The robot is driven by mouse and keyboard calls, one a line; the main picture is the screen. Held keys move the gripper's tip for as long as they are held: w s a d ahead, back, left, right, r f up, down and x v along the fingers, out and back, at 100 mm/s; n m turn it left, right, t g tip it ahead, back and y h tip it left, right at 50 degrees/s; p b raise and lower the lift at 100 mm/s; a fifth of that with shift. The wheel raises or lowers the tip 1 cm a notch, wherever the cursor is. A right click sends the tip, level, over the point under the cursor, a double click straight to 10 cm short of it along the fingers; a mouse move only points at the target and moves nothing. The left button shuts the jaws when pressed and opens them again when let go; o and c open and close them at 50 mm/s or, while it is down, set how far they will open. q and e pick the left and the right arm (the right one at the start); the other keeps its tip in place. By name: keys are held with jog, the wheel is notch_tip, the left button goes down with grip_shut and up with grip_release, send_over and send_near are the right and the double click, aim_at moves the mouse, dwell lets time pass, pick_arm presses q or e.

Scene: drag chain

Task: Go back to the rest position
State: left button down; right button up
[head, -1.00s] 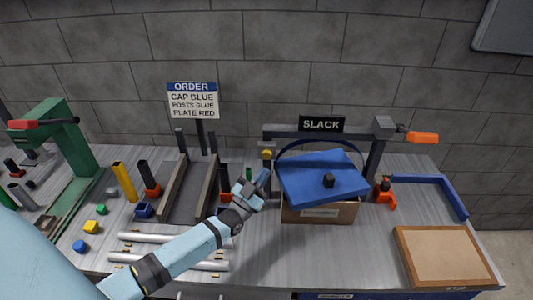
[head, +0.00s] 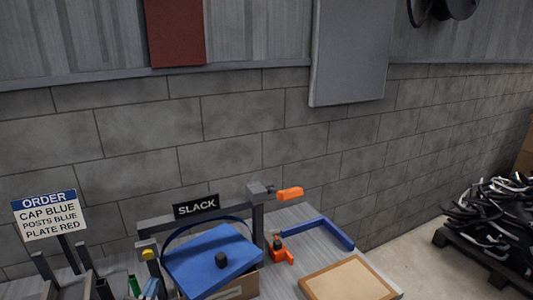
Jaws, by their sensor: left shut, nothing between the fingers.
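The blue plate lies tilted over a cardboard box (head: 240,286) under the frame with the SLACK sign (head: 196,206). My right gripper is not in view.
The ORDER sign (head: 48,215) stands at left. An orange clamp (head: 281,252), a blue angled bar (head: 325,232) and a brown board (head: 349,281) lie on the right of the bench. A pallet of dark chain-like pieces (head: 492,215) stands on the floor at right.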

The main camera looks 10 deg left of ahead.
pick_arm(q)
jog(key=s+d+f+g, duration=0.6)
jog(key=s+d+f, duration=0.1)
jog(key=s, duration=0.5)
jog(key=s+d+f+n+g, duration=0.1)
jog(key=s+d+f+g, duration=0.4)
jog(key=s+d+f, duration=0.3)
jog(key=s, duration=0.4)
jog(key=shift+s+f+g, duration=0.2)
jog(key=shift+f+g, duration=0.1)
jog(key=shift+g, duration=0.1)
jog(key=shift+a, duration=0.1)
